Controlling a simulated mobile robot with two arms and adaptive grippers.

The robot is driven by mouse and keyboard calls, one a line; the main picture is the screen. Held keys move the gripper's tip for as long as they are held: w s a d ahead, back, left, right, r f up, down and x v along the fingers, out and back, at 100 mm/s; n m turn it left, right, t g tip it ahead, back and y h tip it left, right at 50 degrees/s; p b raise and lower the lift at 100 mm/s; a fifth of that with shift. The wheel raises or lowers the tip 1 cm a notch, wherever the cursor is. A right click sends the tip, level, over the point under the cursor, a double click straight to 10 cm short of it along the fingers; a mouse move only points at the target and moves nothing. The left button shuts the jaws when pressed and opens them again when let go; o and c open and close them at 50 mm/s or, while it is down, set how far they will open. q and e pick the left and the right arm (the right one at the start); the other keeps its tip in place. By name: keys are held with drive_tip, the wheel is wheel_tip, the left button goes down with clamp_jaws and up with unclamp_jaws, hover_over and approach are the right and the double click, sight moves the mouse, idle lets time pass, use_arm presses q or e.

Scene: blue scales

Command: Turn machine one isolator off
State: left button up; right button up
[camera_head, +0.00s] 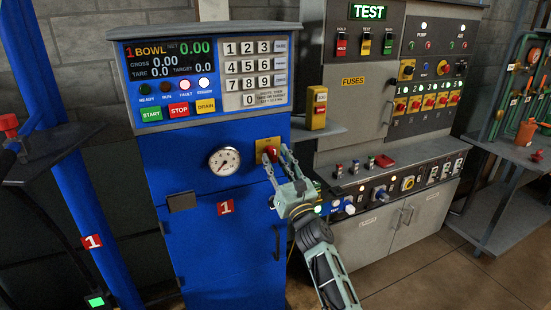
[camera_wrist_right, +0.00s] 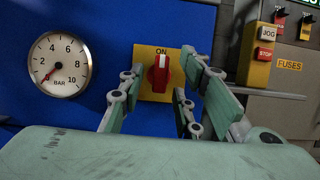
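The isolator is a red rotary knob (camera_head: 270,152) on a yellow plate, on the blue front of the machine marked 1. In the right wrist view the knob (camera_wrist_right: 159,74) stands upright, its handle in line with the word ON above it. My right gripper (camera_head: 277,157) is at the plate. In the wrist view its fingers are open, one on each side of the knob, with gaps visible between them and it. Whether a fingertip touches the plate cannot be told. My left gripper is not in view.
A pressure gauge (camera_head: 224,161) sits left of the isolator. A yellow jog/stop box (camera_head: 317,107) is up to the right. Above are the keypad (camera_head: 255,71) and display (camera_head: 169,57). A grey fuse cabinet with switches (camera_head: 384,225) stands at the right.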

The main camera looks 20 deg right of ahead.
drive_tip(key=shift+w+r, duration=0.1)
drive_tip(key=shift+w, duration=0.15)
clamp_jaws()
